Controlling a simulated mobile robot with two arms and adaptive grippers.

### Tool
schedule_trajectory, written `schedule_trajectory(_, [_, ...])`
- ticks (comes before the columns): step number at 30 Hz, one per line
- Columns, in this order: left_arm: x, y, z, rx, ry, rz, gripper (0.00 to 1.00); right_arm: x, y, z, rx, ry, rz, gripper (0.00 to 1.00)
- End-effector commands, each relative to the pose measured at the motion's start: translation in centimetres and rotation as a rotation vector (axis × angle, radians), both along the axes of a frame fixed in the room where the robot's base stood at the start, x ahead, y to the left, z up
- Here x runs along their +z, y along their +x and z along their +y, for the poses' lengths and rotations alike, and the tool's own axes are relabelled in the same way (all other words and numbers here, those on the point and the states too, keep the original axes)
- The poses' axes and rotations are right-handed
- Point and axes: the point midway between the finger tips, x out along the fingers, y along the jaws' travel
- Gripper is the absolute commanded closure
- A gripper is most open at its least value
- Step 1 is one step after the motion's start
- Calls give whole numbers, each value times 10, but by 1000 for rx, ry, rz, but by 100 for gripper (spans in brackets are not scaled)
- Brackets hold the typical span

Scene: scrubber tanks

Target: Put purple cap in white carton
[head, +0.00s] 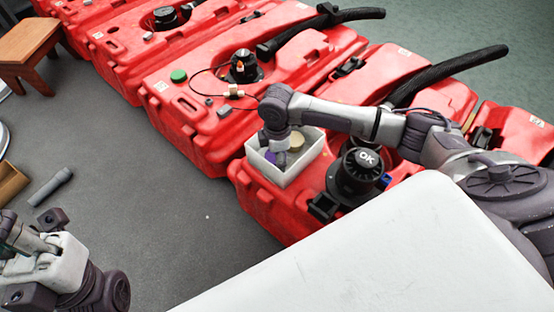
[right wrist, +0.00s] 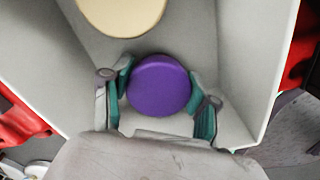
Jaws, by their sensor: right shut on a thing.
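The purple cap (right wrist: 159,86) is a round disc between the teal-padded fingers of my right gripper (right wrist: 160,95), which is shut on it. In the right wrist view the cap is inside the white carton (right wrist: 258,60), low between its walls. In the head view the carton (head: 285,176) stands on a red tank, and my right gripper (head: 282,155) reaches down into it. Only a bit of purple (head: 270,156) shows there. I cannot tell whether the cap touches the carton floor. My left gripper (head: 22,238) is at the lower left, away from the carton; its fingers are unclear.
A cream round cap (right wrist: 122,12) lies in the carton too. A black "OK" cap (head: 362,165) stands right of the carton on the red tank (head: 262,207). Several red tanks run toward the back left; one holds a green cap (head: 179,76). A white surface (head: 400,260) fills the front.

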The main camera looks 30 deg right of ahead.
Motion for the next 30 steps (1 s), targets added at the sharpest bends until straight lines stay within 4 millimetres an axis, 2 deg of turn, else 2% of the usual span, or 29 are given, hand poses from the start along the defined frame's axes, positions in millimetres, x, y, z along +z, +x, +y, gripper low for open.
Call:
schedule_trajectory(10, [3, 0, 0, 0, 0, -4, 100, -2, 0, 1, 0, 1, 1, 64])
schedule_trajectory(11, [2, -1, 0, 0, -1, -2, 100, -2, 0, 0, 1, 1, 0, 37])
schedule_trajectory(15, [0, -1, 0, 0, -1, 7, 100, -2, 0, 0, 1, 1, 0, 16])
schedule_trajectory(26, [-3, -1, 0, 0, -1, 12, 100, 0, 1, 0, 0, 0, -2, 16])
schedule_trajectory(30, [11, -1, 0, 0, -2, 2, 100, 21, 1, 0, 1, 1, -2, 16])
